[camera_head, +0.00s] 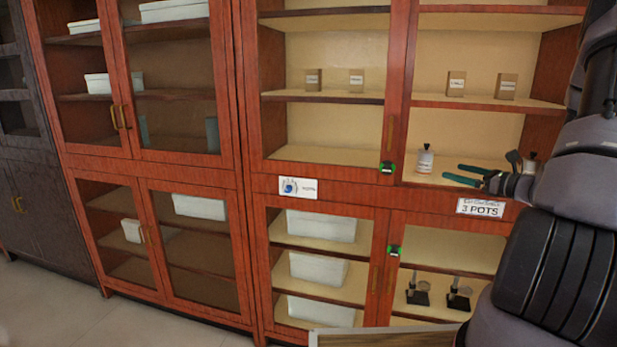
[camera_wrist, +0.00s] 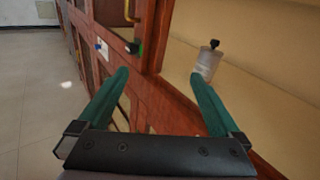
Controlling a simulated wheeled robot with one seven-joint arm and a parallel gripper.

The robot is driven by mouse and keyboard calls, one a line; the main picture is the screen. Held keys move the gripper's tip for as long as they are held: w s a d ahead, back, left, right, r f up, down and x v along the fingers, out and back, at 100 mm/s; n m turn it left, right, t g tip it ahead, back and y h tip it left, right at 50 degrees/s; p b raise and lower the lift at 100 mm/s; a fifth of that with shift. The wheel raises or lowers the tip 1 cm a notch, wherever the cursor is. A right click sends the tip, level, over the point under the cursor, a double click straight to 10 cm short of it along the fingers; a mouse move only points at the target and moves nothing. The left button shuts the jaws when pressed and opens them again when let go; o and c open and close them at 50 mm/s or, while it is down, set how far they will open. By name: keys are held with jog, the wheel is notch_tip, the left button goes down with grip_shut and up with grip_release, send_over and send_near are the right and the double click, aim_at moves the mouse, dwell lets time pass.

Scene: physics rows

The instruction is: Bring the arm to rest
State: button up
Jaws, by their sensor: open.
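My gripper (camera_head: 462,174) is at the right of the head view, in front of the open right bay of the red wooden cabinet (camera_head: 247,190). Its two green fingers are apart with nothing between them; the wrist view also shows my gripper (camera_wrist: 158,95) open and empty. A pale bottle with a black top (camera_head: 425,160) stands on the shelf just left of the fingers. In the wrist view the bottle (camera_wrist: 207,63) is beyond the right fingertip. A second similar container (camera_head: 529,165) is partly hidden behind my gripper.
A "3 POTS" label (camera_head: 480,208) is on the cabinet rail below the gripper. Small brown boxes (camera_head: 456,84) stand on the shelf above. Two black stands (camera_head: 417,293) are in the lower bay. A wooden-topped surface edge (camera_head: 385,338) shows at the bottom. Floor (camera_head: 60,305) is clear at lower left.

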jog(key=s+a+r+n+g, duration=0.5)
jog(key=s+a+r+n, duration=0.15)
jog(key=a, duration=0.35)
jog(key=s+a+r+n+g, duration=0.5)
jog(key=s+a+n, duration=0.15)
jog(key=a, duration=0.35)
jog(key=s+r+n+t+h, duration=0.1)
jog(key=s+r+n+h, duration=0.3)
jog(key=s, duration=0.3)
jog(key=s+r+n+t+h, duration=0.2)
jog(key=s+r+n+h, duration=0.2)
jog(key=s+r+n, duration=0.1)
jog(key=shift+s+d+n, duration=0.3)
jog(key=shift+s+n, duration=0.6)
jog(key=shift+s, duration=0.4)
